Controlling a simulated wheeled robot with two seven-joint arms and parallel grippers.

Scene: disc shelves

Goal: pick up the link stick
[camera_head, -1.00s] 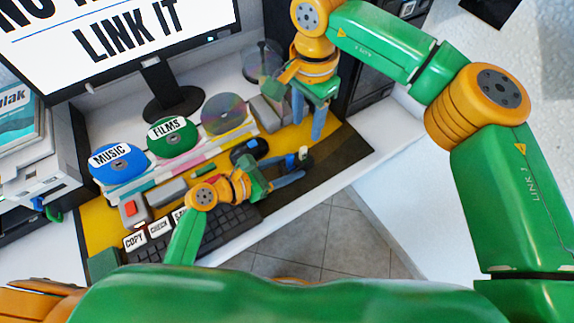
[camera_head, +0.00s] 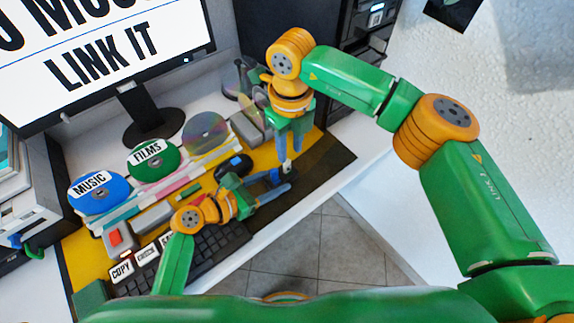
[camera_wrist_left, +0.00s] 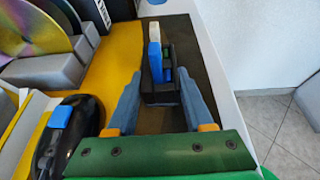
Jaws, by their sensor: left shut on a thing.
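The link stick appears to be the small blue stick with a white top (camera_wrist_left: 155,50), upright in a small black block on the dark mat. In the head view its blue part (camera_head: 274,172) shows small between my grippers. My left gripper (camera_wrist_left: 161,80) reaches over the mat and is shut, with its blue-grey fingers on either side of the block and stick; the exact contact is hard to see. In the head view my left gripper (camera_head: 276,184) is low beside the keyboard. My right gripper (camera_head: 290,162) points down just above it, fingers apart, empty.
A black mouse (camera_head: 235,166) and keyboard (camera_head: 205,258) lie close to my left gripper. The desk's front edge drops to a tiled floor (camera_head: 315,245).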

